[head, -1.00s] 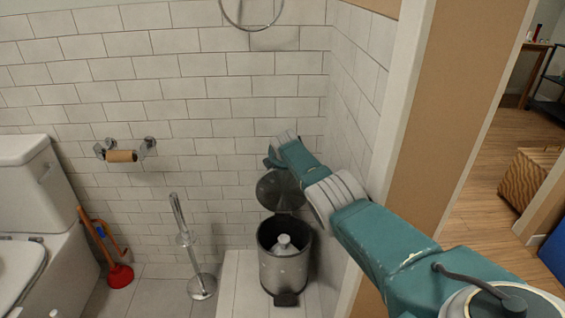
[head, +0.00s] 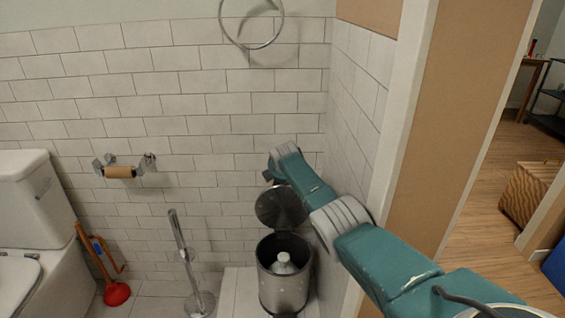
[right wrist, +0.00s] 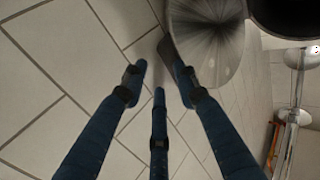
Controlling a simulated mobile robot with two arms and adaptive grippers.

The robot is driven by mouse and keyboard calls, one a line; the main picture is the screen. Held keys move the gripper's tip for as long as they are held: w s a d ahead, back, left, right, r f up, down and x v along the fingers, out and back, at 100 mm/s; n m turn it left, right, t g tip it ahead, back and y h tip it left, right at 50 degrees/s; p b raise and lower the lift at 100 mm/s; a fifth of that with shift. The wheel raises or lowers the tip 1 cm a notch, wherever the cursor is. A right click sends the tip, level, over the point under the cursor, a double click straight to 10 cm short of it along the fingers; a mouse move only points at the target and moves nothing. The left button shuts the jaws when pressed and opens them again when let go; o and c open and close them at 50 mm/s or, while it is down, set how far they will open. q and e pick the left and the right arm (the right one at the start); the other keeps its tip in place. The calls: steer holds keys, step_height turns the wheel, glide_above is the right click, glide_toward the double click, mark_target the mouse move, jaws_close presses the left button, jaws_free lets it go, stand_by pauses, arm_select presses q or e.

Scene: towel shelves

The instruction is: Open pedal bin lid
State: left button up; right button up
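The pedal bin (head: 284,292) is a metal cylinder standing in the corner by the wall. Its lid (head: 280,206) stands raised at the back, and a pale object shows inside the bin. My right gripper (head: 276,168) is just above and behind the raised lid, its fingers mostly hidden by the arm. In the right wrist view its three fingers (right wrist: 158,78) are spread apart with nothing between them. The right-hand finger is at the edge of the shiny round lid (right wrist: 208,45); I cannot tell if they touch. The bin's dark opening shows at the top right. My left gripper is not in view.
A toilet brush stand (head: 184,262) is left of the bin, and a red plunger (head: 117,293) is beside the toilet (head: 35,210). A paper holder (head: 120,171) and towel ring (head: 250,46) are on the tiled wall. A door frame (head: 395,130) is close on the right.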

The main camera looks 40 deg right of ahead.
step_height(320, 180, up, 8)
steer(key=shift+a, duration=0.1)
stand_by(0.7)
